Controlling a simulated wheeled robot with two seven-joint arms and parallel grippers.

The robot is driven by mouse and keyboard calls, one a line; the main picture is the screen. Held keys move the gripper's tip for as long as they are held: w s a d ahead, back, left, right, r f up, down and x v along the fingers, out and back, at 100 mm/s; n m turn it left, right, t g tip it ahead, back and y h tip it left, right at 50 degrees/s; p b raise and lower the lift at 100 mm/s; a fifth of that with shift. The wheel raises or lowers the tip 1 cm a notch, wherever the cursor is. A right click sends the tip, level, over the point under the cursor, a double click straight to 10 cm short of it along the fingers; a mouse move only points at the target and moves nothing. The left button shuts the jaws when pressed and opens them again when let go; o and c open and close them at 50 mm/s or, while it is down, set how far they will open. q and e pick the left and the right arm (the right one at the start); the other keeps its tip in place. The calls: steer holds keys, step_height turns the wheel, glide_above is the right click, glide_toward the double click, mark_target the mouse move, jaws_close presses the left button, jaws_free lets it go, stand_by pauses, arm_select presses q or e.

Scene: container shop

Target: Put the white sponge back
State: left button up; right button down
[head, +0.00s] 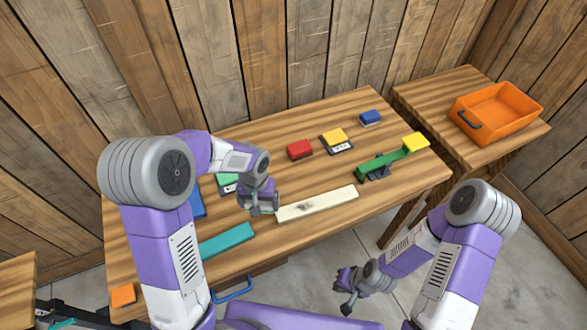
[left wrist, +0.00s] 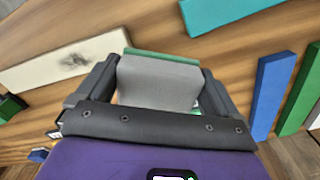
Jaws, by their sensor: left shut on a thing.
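A pale grey-white block with a thin green layer along one edge, which looks like the white sponge (left wrist: 158,82), sits between the fingers of my left gripper (left wrist: 158,90) in the left wrist view. That gripper (head: 260,203) is shut on it, above the table just left of the long cream bar; the sponge is mostly hidden by the fingers in the head view. A green piece on a dark labelled base (head: 228,184) lies behind the left gripper, partly covered by my arm. My right gripper (head: 346,290) hangs off the table's front edge, holding nothing visible.
The wooden table (head: 400,185) also bears a cream bar (head: 318,204), teal bar (head: 228,240), red block (head: 300,149), yellow block on a labelled base (head: 335,136), blue block (head: 370,117) and green tilted beam (head: 382,163). An orange tray (head: 515,125) stands on the right-hand table.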

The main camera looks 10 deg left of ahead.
arm_select(q)
steer(key=w+d+r+n+b, duration=0.25)
steer(key=w+n, duration=0.35)
steer(key=w, duration=0.6)
step_height(320, 180, down, 9)
steer(key=shift+w+a+f+b, duration=0.1)
steer(key=shift+a+b, duration=0.05)
steer(key=shift+b, duration=0.6)
steer(key=o, duration=0.6)
steer(key=shift+f, duration=0.1)
steer(key=shift+c, duration=0.2)
steer(key=shift+r, duration=0.25)
step_height(320, 180, up, 12)
steer(key=p, duration=0.2)
steer(key=shift+f, duration=0.1)
